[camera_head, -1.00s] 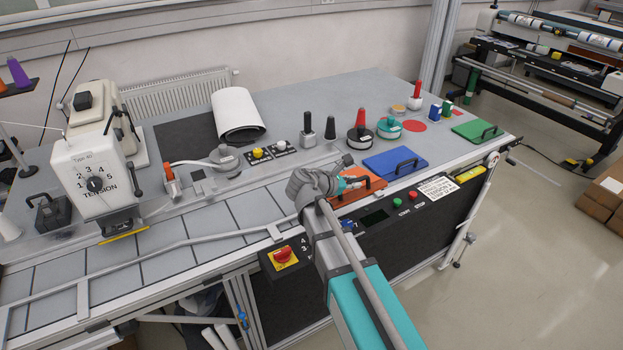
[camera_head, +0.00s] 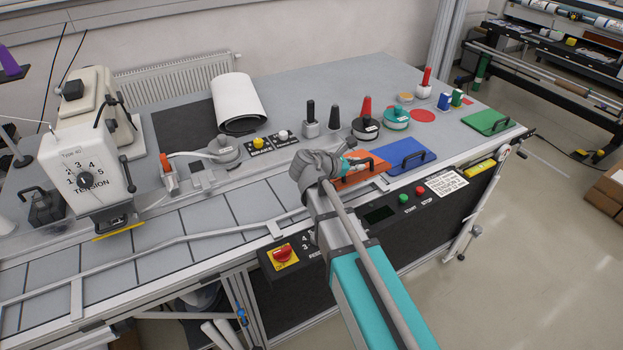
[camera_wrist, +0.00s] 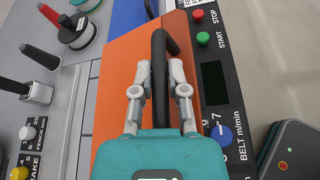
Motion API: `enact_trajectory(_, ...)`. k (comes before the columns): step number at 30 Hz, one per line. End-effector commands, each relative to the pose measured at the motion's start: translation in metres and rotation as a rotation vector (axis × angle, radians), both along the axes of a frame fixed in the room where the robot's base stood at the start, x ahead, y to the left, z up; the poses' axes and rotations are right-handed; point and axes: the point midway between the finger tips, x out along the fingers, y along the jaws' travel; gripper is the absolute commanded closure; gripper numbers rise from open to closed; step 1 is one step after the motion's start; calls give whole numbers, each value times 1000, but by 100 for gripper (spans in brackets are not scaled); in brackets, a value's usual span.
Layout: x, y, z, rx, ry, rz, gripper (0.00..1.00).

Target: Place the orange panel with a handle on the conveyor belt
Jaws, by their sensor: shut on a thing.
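The orange panel (camera_head: 350,179) lies on the right part of the machine table, partly hidden behind my gripper in the head view. In the wrist view the orange panel (camera_wrist: 119,88) fills the middle, with its black handle (camera_wrist: 160,75) running up between the fingers. My gripper (camera_wrist: 160,88) is shut on this handle, one finger on each side. In the head view my gripper (camera_head: 352,162) is at the panel's left end. The conveyor belt, a grey segmented strip (camera_head: 150,238), runs along the front of the table to the left of my gripper.
A blue panel (camera_head: 412,160) and a green panel (camera_head: 492,122) lie to the right. Red, green and black knobbed parts stand behind. The white tension unit (camera_head: 80,178) stands at the left.

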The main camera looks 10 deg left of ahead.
Motion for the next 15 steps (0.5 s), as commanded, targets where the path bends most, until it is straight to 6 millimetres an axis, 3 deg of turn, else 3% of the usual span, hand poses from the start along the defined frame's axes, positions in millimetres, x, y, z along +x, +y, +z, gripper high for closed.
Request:
enact_trajectory(5,-8,10,0,11,-19,0,100)
enact_trajectory(15,-45,56,0,75,-110,-1,100)
